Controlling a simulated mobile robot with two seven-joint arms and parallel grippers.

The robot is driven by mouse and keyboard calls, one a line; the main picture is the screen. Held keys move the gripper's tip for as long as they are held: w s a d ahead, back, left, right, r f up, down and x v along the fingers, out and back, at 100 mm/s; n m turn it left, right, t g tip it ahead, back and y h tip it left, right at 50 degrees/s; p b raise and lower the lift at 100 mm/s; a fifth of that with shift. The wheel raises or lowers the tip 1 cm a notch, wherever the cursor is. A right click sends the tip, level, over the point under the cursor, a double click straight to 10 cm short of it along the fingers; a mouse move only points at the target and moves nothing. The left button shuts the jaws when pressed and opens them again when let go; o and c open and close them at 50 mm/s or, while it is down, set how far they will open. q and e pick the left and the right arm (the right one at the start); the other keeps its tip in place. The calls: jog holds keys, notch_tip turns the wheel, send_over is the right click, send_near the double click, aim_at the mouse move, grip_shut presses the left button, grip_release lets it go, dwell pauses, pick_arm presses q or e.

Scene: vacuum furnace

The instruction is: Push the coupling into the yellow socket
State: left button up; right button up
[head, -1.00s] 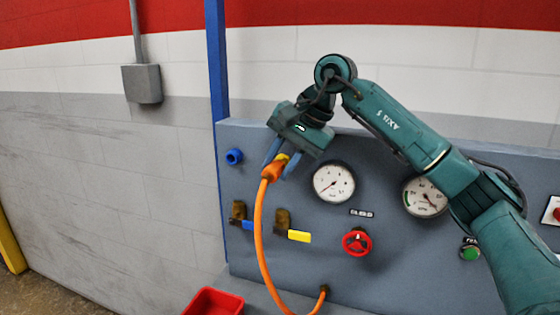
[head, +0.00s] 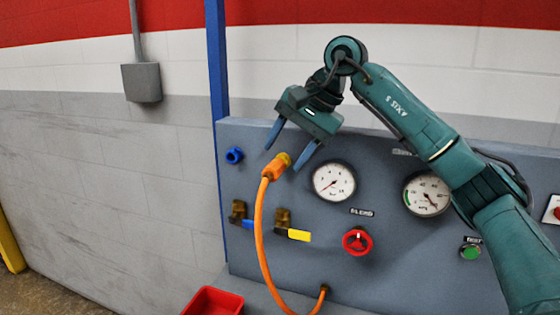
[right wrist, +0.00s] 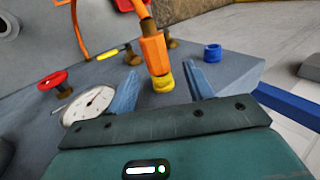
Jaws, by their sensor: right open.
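The orange coupling (head: 275,170) is on the end of an orange hose (head: 259,225), in front of the upper left of the grey panel. Its upper end meets the yellow socket (head: 284,158). In the right wrist view the coupling (right wrist: 153,52) lines up with the yellow socket (right wrist: 163,82) and touches it; how deep it sits is hard to tell. My right gripper (head: 283,159) is open, its blue fingers spread on either side of the coupling and socket with gaps. The wrist view also shows the open fingers (right wrist: 162,72) apart from both. My left gripper is not in view.
A blue socket (head: 234,156) is at the left of the panel. Below are valves with a blue handle (head: 248,224) and a yellow handle (head: 299,235). Two gauges (head: 334,182), a red handwheel (head: 357,242) and a green button (head: 470,252) are to the right. A red bin (head: 215,301) stands below.

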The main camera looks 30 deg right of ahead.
jog(key=v, duration=1)
jog(key=shift+s+r, duration=0.2)
jog(key=shift+s, duration=0.1)
